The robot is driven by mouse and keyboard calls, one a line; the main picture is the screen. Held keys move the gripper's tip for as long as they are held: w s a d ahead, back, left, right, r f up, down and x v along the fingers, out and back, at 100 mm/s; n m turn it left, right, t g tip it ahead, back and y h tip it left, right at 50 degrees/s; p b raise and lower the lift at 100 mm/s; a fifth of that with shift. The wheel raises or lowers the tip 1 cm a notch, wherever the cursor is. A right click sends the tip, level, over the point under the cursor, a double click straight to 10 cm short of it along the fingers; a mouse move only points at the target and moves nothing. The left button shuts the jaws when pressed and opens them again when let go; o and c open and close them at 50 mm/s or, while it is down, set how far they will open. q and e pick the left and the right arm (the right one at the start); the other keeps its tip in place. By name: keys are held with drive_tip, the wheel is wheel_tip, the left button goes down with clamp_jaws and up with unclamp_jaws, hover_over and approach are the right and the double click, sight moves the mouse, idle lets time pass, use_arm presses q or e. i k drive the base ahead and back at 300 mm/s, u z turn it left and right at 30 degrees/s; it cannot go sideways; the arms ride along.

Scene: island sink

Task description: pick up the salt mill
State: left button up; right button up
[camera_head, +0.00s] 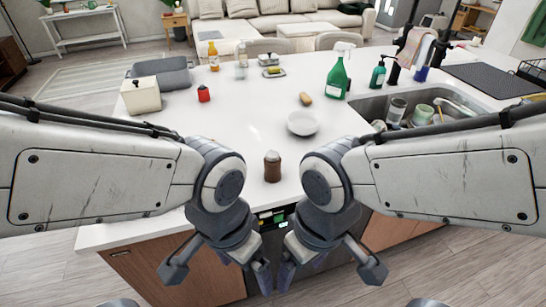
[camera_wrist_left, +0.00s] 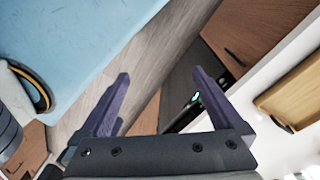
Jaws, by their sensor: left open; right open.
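The salt mill (camera_head: 272,166), a small brown cylinder with a pale top, stands upright near the front edge of the white counter. My left gripper (camera_head: 218,272) hangs in front of the counter, below and left of the mill. It is open and empty, and its spread fingers show in the left wrist view (camera_wrist_left: 160,76). My right gripper (camera_head: 328,272) hangs in front of the counter, below and right of the mill, also open. Neither gripper touches the mill. I cannot make out the mill in the left wrist view.
A white bowl (camera_head: 303,123), a brown oval item (camera_head: 305,98) and a red item (camera_head: 203,94) lie behind the mill. A green spray bottle (camera_head: 338,76) stands farther back. The sink (camera_head: 372,108) with dishes is at right. Counter around the mill is clear.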

sight(272, 174)
drive_tip(key=z, duration=2.1)
drive_tip(key=i, duration=0.85)
drive_tip(key=u, duration=2.15)
